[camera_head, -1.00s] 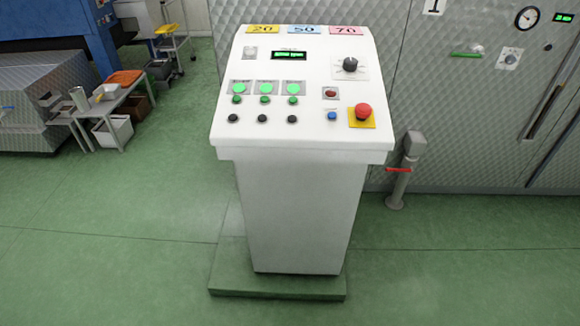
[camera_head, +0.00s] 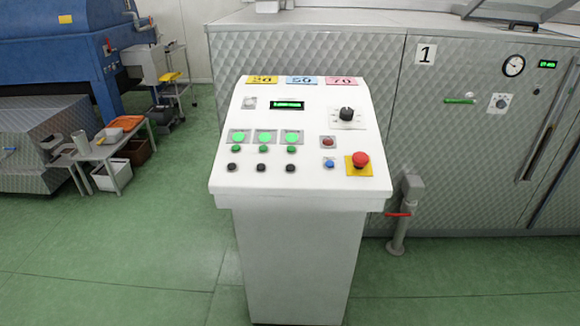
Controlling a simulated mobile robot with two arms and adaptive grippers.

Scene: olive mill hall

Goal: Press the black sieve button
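A white control console (camera_head: 300,185) stands in front of me, its sloping panel facing me. Three black buttons sit in the lowest row at the left: left (camera_head: 232,167), middle (camera_head: 261,167) and right (camera_head: 290,168). Above them is a row of green buttons (camera_head: 263,149), then three lit green lamps (camera_head: 265,137). Labels on the panel are too small to read, so I cannot tell which black button is the sieve one. Neither of my grippers is in view.
A red emergency knob (camera_head: 360,159) on a yellow plate, a blue button (camera_head: 329,163) and a black dial (camera_head: 346,114) are on the panel's right. A quilted metal machine (camera_head: 450,150) stands behind. A low table (camera_head: 108,150) is at left. Green floor is open at left.

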